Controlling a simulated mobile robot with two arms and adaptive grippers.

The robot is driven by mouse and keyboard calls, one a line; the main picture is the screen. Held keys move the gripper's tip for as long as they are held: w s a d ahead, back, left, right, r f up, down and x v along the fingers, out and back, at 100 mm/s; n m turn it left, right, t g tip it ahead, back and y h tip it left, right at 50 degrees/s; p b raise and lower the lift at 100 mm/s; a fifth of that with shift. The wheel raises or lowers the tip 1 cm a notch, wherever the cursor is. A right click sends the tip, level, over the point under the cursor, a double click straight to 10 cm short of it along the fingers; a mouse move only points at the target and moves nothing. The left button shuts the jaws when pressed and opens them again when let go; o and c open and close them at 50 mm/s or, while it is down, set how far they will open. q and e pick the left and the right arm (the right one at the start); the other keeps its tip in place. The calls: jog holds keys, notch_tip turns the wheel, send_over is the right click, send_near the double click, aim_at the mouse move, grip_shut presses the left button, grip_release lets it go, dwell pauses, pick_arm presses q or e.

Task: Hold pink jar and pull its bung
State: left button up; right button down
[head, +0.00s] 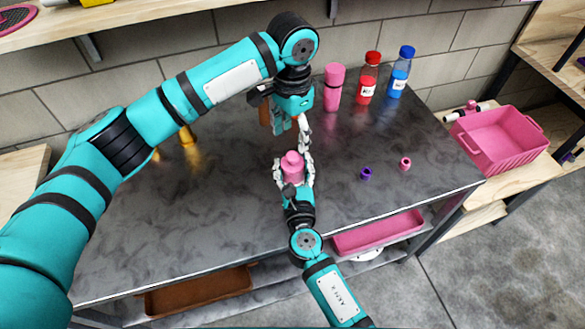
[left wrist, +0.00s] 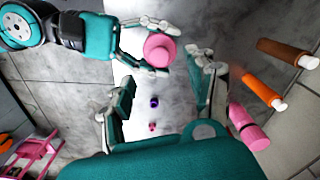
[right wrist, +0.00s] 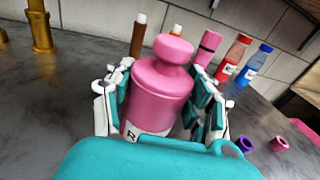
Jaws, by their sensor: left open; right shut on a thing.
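The pink jar (head: 292,170) is held upright in my right gripper (head: 294,178), whose fingers close on both sides of its body. In the right wrist view the jar (right wrist: 155,98) has a rounded pink bung (right wrist: 174,49) seated in its neck and a white label low on its front. My left gripper (head: 290,122) is open and empty, above and behind the jar, fingers pointing down. In the left wrist view the jar's top (left wrist: 159,49) lies beyond the open fingers (left wrist: 160,95), apart from them.
A pink bottle (head: 333,88), a red bottle (head: 368,78) and a blue bottle (head: 400,72) stand at the back. Small purple (head: 366,173) and pink rings (head: 405,163) lie on the dark table.

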aim_at(292, 156)
pick_arm(q)
jog(key=shift+m, duration=0.6)
notch_tip(292, 156, down, 8)
jog(key=shift+r, duration=0.1)
grip_shut()
jog(key=shift+a, duration=0.1)
dwell(0.4)
jog(key=shift+r, duration=0.2)
dwell(0.6)
jog(key=shift+r, duration=0.95)
